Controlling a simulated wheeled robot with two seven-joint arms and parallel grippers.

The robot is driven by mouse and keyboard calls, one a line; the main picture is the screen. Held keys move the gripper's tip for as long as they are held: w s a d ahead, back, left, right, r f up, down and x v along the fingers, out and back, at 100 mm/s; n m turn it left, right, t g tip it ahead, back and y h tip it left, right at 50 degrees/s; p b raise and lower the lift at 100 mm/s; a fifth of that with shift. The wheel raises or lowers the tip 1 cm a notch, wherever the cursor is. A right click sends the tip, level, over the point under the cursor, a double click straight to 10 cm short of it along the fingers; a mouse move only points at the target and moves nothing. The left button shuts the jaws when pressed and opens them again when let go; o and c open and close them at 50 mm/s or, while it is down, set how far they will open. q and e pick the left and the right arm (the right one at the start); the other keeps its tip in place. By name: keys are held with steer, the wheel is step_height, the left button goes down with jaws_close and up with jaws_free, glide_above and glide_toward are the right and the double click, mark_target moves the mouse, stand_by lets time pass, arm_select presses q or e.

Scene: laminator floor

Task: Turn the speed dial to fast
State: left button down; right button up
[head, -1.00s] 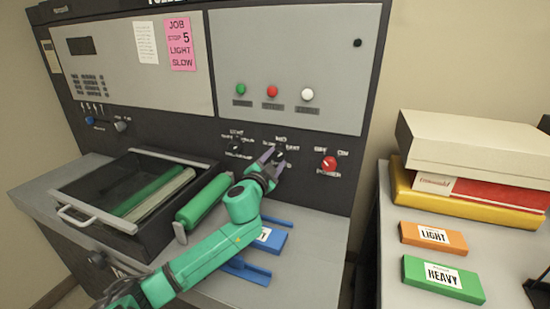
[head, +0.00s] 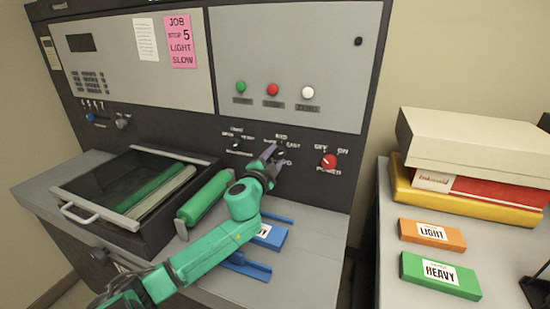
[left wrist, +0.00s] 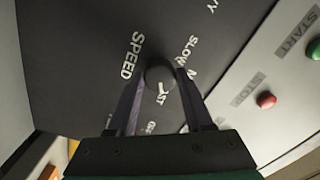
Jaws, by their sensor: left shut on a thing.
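The speed dial (left wrist: 160,74) is a small dark round knob on the black panel, below the grey panel with the buttons. My left gripper (head: 273,158) reaches it from the front. In the left wrist view its two fingers (left wrist: 158,90) stand on either side of the knob and are shut on it. The SPEED label (left wrist: 132,55) and the SLOW label (left wrist: 188,48) are readable there. The FAST label (left wrist: 161,96) is partly hidden by the knob, and the medium label is mostly behind a finger. I cannot tell surely where the knob's pointer aims. My right gripper is not in view.
The red power knob (head: 329,161) is just right of the dial, another dark knob (head: 235,144) to its left. Green, red and white buttons (head: 272,89) are above. The clear-lidded tray (head: 95,183) and green roller (head: 204,199) are left.

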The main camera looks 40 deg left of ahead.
arm_select(q)
steer(key=shift+c, duration=1.5)
jaws_free()
steer(key=shift+s+d+f, duration=0.15)
steer(key=shift+s, duration=0.1)
steer(key=b+v, duration=0.2)
steer(key=v, duration=1.2)
steer(key=shift+r, duration=0.25)
